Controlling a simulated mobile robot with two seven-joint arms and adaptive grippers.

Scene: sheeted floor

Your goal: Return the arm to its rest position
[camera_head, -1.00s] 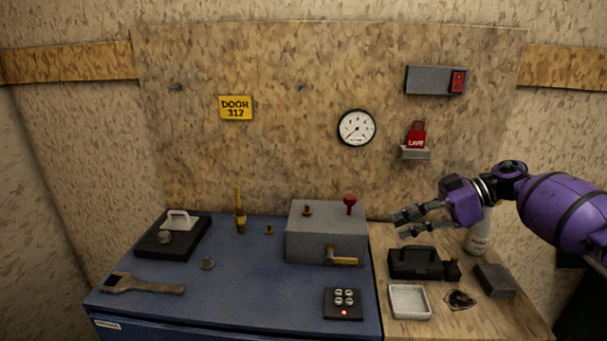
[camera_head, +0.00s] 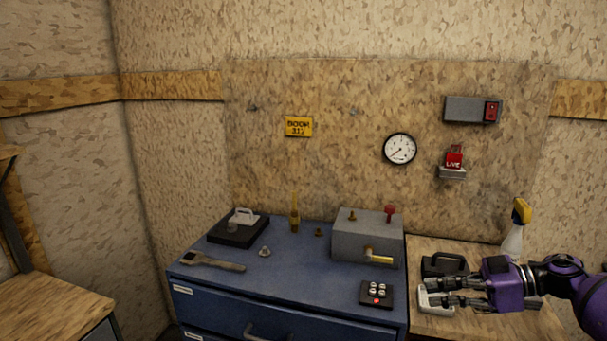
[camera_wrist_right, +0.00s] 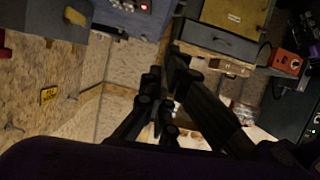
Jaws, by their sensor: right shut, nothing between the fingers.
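My right arm enters from the right in the head view. Its right gripper (camera_head: 432,292) is black, points left and holds nothing. It hangs in front of the wooden bench top (camera_head: 428,323) and partly hides the white tray (camera_head: 424,300) and the black box with a handle (camera_head: 440,265). I cannot tell its exact height above them. In the right wrist view the dark fingers (camera_wrist_right: 162,85) show close together, with no object between them. My left gripper is in neither view.
The blue cabinet (camera_head: 290,289) carries a grey box with a brass lever (camera_head: 362,238), a wrench (camera_head: 212,262), a black button pad (camera_head: 376,294) and a black block with a white handle (camera_head: 238,230). A spray bottle (camera_head: 516,230) stands behind my arm. A wooden surface (camera_head: 50,305) is at far left.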

